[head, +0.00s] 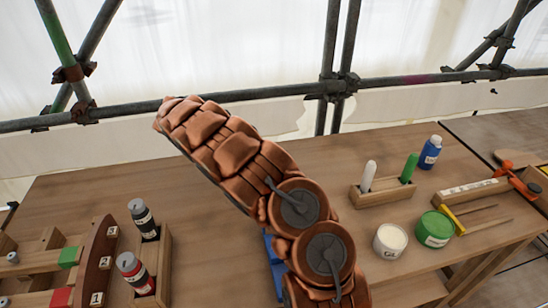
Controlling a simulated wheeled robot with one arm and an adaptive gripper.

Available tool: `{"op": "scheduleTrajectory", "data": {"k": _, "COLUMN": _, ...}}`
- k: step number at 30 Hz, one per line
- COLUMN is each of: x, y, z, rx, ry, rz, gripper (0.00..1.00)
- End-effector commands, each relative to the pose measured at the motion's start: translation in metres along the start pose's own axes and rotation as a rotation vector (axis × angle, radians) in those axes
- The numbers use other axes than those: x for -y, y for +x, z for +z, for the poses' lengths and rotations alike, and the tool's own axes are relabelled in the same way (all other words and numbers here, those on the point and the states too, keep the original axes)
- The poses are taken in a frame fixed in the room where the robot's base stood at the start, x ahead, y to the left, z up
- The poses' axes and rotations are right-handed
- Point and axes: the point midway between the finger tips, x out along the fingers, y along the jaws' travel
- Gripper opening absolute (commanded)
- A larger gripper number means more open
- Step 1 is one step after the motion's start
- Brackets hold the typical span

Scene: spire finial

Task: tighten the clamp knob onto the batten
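A light wooden batten with pale markings (468,190) lies at the right end of the bench. An orange clamp (504,168) is at its right end, with a dark round part (534,188) beside it that looks like the knob. The clamp is small and cut close by the right edge, so I cannot tell how tight it is or whether it touches the batten. My copper-coloured arm crosses the middle of the view, well left of the clamp. My gripper does not show.
On the wooden bench (80,190) stand a white pot (390,240), a green tin (434,229), a blue bottle (430,152) and a holder (384,192) with white and green sticks. Two bottles and a curved numbered piece (96,262) stand left. Scaffold pipes (420,79) run behind.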

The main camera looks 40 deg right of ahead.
Motion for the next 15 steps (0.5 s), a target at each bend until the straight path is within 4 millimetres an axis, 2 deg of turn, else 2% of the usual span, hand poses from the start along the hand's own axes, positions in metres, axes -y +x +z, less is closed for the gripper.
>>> {"op": "scheduleTrajectory", "data": {"k": 12, "x": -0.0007, "y": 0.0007, "z": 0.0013, "rx": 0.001, "ry": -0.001, "rz": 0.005, "gripper": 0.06}}
{"op": "scheduleTrajectory", "data": {"k": 13, "x": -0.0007, "y": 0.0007, "z": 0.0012, "rx": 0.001, "ry": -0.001, "rz": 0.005, "gripper": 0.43}}
{"op": "scheduleTrajectory", "data": {"k": 15, "x": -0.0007, "y": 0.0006, "z": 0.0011, "rx": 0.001, "ry": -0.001, "rz": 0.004, "gripper": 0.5}}
